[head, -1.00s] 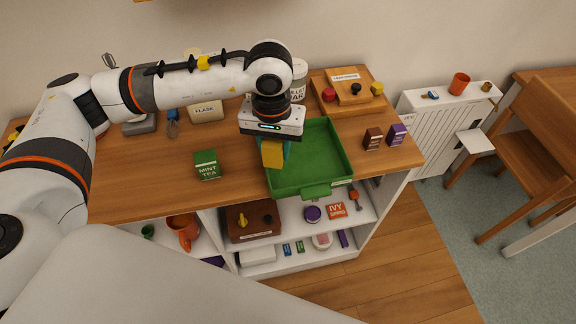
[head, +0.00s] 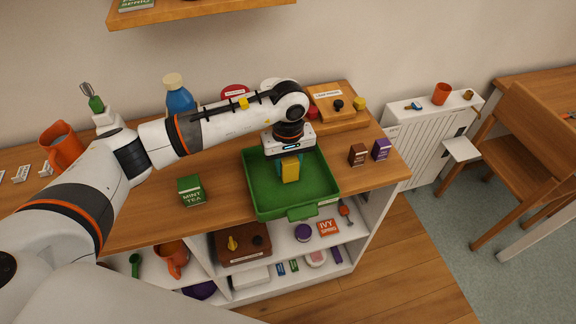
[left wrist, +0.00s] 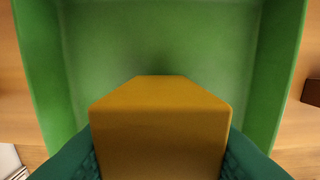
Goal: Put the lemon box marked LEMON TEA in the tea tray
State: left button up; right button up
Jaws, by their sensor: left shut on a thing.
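The yellow lemon box (head: 290,169) is held in my left gripper (head: 289,160), whose teal fingers are shut on it. No lettering on the box can be read from here. The box is over the inside of the green tea tray (head: 318,195), which stands on the wooden top of the shelf unit. In the left wrist view the box (left wrist: 160,130) fills the lower middle, with the green tray floor (left wrist: 160,40) behind it and tray walls on both sides. I cannot tell whether the box touches the tray floor. My right gripper is not in view.
A green MINT TEA box (head: 190,190) stands left of the tray. A brown box (head: 357,154) and a purple box (head: 381,149) stand to its right. A wooden board (head: 335,112) with small knobs lies behind it. The tray is otherwise empty.

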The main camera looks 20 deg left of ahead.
pick_arm(q)
jog(key=shift+f, duration=1.15)
jog(key=o, duration=1)
jog(key=shift+r, duration=0.1)
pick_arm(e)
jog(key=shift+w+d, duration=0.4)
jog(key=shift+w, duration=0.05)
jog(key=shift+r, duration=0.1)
pick_arm(q)
jog(key=shift+r, duration=0.45)
notch_tip(320, 180, up, 11)
jog(key=b, duration=0.3)
jog(key=shift+f, duration=0.2)
jog(key=shift+r, duration=0.45)
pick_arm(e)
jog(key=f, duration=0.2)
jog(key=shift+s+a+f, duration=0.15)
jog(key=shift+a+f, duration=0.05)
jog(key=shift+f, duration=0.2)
